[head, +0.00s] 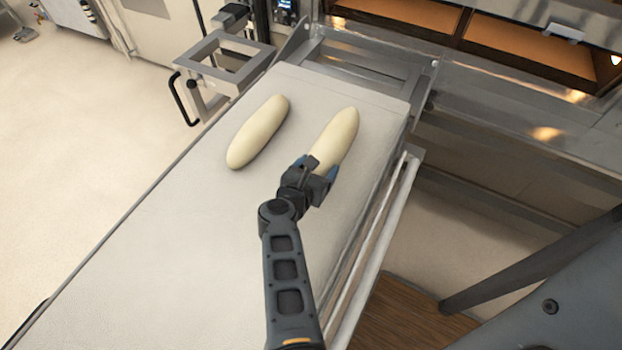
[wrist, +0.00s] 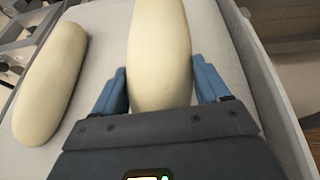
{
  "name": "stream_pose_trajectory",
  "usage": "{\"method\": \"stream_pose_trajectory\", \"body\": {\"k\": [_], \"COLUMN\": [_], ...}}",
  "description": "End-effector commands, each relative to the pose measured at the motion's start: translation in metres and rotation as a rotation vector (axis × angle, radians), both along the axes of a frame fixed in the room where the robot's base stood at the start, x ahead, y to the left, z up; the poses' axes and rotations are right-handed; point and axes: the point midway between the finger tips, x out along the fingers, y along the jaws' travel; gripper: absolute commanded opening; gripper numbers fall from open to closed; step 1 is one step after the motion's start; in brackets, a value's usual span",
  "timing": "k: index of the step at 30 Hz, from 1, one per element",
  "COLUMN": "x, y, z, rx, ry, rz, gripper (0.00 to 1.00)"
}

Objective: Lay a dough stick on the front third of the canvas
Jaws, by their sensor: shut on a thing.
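A pale dough stick (head: 336,138) lies toward the far end of the long light canvas (head: 160,255), near its right side. My gripper (head: 322,170) is shut on the near end of this stick, with one blue finger on each side. In the wrist view the held dough stick (wrist: 160,50) runs up between the fingers (wrist: 161,88). It appears to be on or very close to the canvas; I cannot tell whether it touches. A second dough stick (head: 257,132) lies to its left, apart and roughly parallel. It also shows in the wrist view (wrist: 50,85).
A metal rail (head: 375,250) runs along the canvas's right side. A metal frame with a black handle (head: 183,99) stands at the far left. Open deck ovens (head: 410,15) are at the back. The near part of the canvas is bare.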

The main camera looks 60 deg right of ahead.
Motion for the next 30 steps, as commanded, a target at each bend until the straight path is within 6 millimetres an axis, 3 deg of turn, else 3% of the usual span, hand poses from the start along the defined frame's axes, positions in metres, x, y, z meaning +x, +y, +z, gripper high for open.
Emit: {"method": "stream_pose_trajectory", "body": {"k": [6,15,25,26,30], "x": [0.011,0.011,0.011,0.011,0.011], "y": [0.005,0.005,0.005,0.005,0.005], "z": [-0.01,-0.045,-0.048,-0.048,-0.048], "rx": [-0.002,-0.003,-0.002,-0.001,-0.001], "ry": [0.001,0.002,-0.001,-0.001,-0.001], "rz": [0.0,0.001,0.0,0.0,0.0], "gripper": [0.34,0.34,0.34,0.78,0.91]}}
